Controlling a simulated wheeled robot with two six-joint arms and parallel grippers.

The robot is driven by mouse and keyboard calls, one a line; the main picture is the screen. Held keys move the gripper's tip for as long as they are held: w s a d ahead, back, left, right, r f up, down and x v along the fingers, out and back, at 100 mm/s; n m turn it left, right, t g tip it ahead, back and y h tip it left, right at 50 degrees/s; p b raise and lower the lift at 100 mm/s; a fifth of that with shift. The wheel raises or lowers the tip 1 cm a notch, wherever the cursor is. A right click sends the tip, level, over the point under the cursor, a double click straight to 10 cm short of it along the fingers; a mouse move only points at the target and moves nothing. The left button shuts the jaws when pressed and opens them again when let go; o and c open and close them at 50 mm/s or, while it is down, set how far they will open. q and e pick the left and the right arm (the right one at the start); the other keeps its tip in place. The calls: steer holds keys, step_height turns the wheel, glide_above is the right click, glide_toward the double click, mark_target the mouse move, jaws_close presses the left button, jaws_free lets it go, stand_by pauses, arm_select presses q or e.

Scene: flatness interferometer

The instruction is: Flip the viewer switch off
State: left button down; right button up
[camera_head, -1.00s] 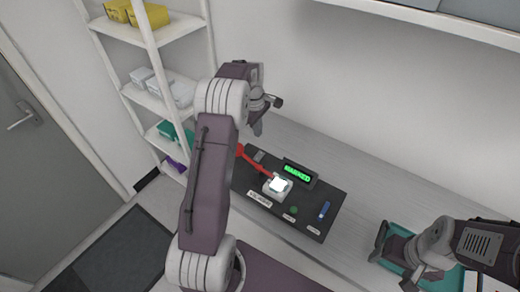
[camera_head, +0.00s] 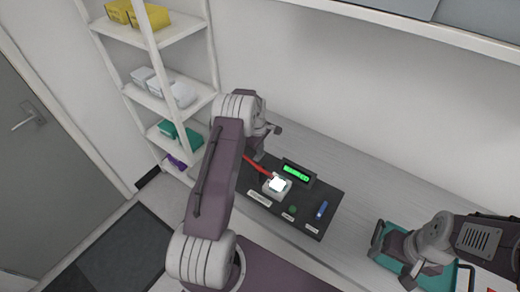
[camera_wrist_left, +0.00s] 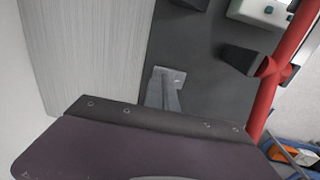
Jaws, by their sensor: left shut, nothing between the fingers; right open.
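The dark instrument panel (camera_head: 313,196) lies on the bench. It carries a white box with a lit square top (camera_head: 278,185), a green-lit display (camera_head: 296,173), a green knob (camera_head: 292,209) and a blue control (camera_head: 322,209). My left gripper (camera_head: 257,155) is shut and empty, low at the panel's back left corner. In the left wrist view a small light grey plate (camera_wrist_left: 176,75) shows on the panel at the narrow grey fingers (camera_wrist_left: 163,97); I cannot tell whether they touch. I cannot identify the viewer switch for sure. My right gripper (camera_head: 394,256) is open over a teal tray (camera_head: 376,252).
A red arm (camera_head: 257,164) crosses the panel beside my left gripper; it also shows in the wrist view (camera_wrist_left: 284,70) with a dark block (camera_wrist_left: 240,60). A shelf rack (camera_head: 170,90) stands left. An overhead shelf edge (camera_head: 420,28) runs along the wall.

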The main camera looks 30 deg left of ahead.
arm_select(q)
steer(key=shift+f+b, duration=0.3)
steer(key=shift+b, duration=0.1)
steer(key=shift+d, duration=0.1)
steer(key=shift+s+r, duration=0.1)
steer(key=shift+s+p, duration=0.5)
steer(key=shift+s, duration=0.1)
steer(key=shift+r, duration=0.15)
